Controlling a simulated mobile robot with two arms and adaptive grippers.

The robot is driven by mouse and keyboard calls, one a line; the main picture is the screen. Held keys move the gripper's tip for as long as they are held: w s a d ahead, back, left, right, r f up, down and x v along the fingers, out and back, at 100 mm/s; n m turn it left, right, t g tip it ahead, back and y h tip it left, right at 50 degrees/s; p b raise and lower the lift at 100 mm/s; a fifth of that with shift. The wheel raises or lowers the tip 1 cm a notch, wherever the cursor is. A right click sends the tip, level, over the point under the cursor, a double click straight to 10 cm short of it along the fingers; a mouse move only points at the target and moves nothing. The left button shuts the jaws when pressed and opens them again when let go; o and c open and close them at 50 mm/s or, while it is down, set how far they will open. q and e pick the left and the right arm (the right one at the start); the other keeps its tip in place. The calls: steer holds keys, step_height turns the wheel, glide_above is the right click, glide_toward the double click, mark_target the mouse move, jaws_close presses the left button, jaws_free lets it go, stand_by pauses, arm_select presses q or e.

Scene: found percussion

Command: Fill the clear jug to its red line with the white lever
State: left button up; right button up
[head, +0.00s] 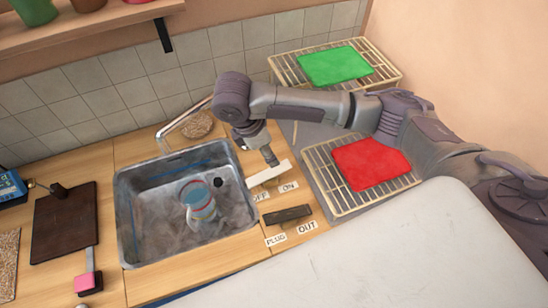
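The clear jug (197,216) stands in the metal sink, with a bluish top and a thin red band around it. Its water level is too small to tell. The white lever (258,179) lies on the wooden counter right of the sink, behind the OFF label (261,196) and ON label (289,187). My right gripper (271,160) points down at the lever's right part, its fingers together in one narrow tip. The tip is at or touching the lever; I cannot tell which. My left gripper is out of view.
A curved tap (185,122) stands behind the sink (124,220). A dark lever (288,215) with PLUG and OUT labels lies in front of the white one. Racks with red (371,163) and green (335,65) cloths are at right. A dark board (64,225) lies left.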

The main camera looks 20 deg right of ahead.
steer(key=shift+v, duration=1.7)
